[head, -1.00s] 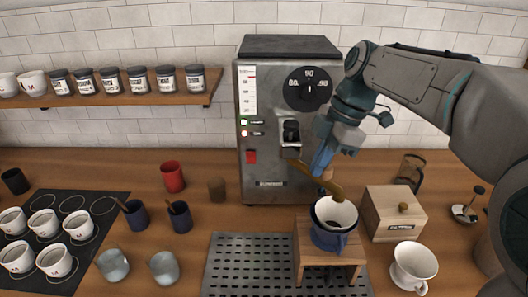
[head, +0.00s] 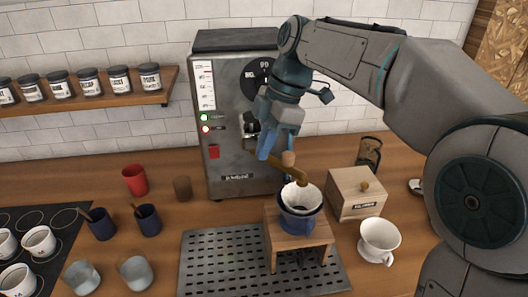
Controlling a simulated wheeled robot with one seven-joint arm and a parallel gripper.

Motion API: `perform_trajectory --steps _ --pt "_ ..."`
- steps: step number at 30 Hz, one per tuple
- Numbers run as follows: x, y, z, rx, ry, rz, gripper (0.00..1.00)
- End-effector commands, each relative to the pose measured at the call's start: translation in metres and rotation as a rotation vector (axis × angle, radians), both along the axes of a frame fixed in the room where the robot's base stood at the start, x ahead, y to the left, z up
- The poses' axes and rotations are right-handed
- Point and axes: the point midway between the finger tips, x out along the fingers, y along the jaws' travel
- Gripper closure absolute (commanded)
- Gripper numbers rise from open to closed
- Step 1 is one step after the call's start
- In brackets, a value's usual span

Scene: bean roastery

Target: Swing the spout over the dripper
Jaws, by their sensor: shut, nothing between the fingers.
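The brass spout (head: 284,165) comes out of the front of the grey machine and slants down to the right. Its tip appears above the white dripper (head: 297,198), near its back rim. The dripper sits in a dark blue vessel (head: 299,219) on a small wooden stand. A wooden knob (head: 288,158) shows beside the spout. My gripper (head: 265,154) is shut and empty, pointing down just left of the knob. Its fingers cover part of the spout, and I cannot tell whether they touch it.
The grey machine (head: 230,165) stands behind the spout. Blue cups (head: 148,219) stand at left.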

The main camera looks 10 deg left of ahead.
Motion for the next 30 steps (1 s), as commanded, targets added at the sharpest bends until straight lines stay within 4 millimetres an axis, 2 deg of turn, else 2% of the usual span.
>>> perform_trajectory --steps 6,12,18,30 --pt "0.010 -0.010 0.040 0.002 0.000 0.001 1.00" --pt "0.014 -0.016 0.064 0.000 0.002 0.003 1.00" --pt "0.016 -0.020 0.073 -0.001 0.003 0.001 1.00" --pt "0.017 -0.020 0.073 -0.001 0.003 0.002 1.00"
